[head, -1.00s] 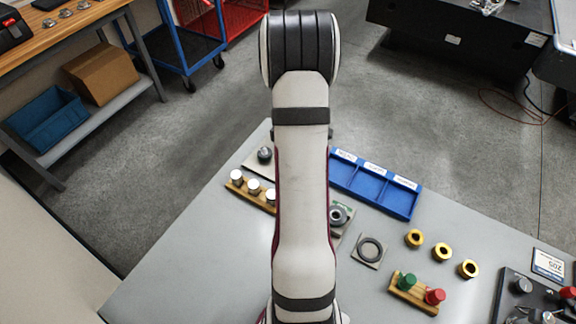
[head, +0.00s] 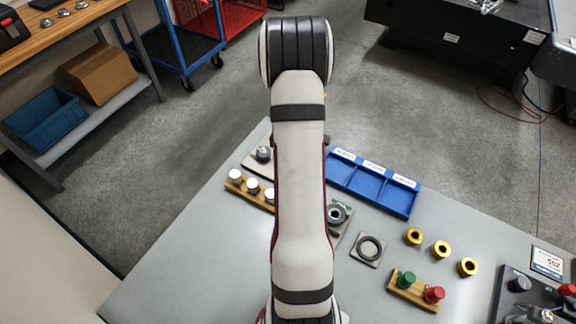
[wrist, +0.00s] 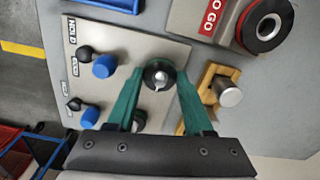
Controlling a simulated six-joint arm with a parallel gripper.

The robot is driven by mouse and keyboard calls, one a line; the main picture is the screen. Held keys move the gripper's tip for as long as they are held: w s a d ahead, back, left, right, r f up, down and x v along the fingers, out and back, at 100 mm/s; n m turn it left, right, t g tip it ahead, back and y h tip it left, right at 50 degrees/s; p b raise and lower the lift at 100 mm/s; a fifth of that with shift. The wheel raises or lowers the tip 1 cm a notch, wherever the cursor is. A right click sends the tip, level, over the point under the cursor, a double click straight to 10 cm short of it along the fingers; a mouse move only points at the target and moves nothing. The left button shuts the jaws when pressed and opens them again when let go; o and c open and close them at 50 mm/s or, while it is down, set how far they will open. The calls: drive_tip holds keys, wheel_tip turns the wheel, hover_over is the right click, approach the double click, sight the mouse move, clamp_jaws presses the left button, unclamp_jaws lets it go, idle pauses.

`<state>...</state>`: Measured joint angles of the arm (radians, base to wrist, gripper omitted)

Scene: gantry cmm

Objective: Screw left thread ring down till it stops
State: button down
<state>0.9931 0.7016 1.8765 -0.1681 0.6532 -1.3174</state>
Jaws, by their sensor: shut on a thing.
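In the wrist view my gripper (wrist: 160,74) has its two green fingers on either side of a dark round ring (wrist: 150,72), shut on it. A bright metal tip shows at the ring's centre. The ring stands over the right edge of a pale plate (wrist: 120,50). Whether its underside touches a seat is hidden. I cannot tell from the marks whether this is the left thread ring. In the head view my own arm hides the gripper and the held piece.
The pale plate carries blue knobs (wrist: 104,66) and black knobs. A wooden block with a metal cylinder (wrist: 229,92) stands close right of the fingers. A red-labelled fixture (wrist: 215,15) is at upper right. The head view shows a blue tray (head: 372,184) and brass rings (head: 441,250).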

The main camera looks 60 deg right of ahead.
drive_tip(key=shift+m, duration=0.4)
drive_tip(key=m, duration=0.4)
drive_tip(key=shift+m, duration=0.4)
drive_tip(key=m, duration=0.5)
drive_tip(key=shift+m, duration=0.3)
drive_tip(key=m, duration=1.1)
drive_tip(key=shift+d+m, duration=0.1)
drive_tip(key=shift+m, duration=0.3)
drive_tip(key=shift+c, duration=1.4)
unclamp_jaws()
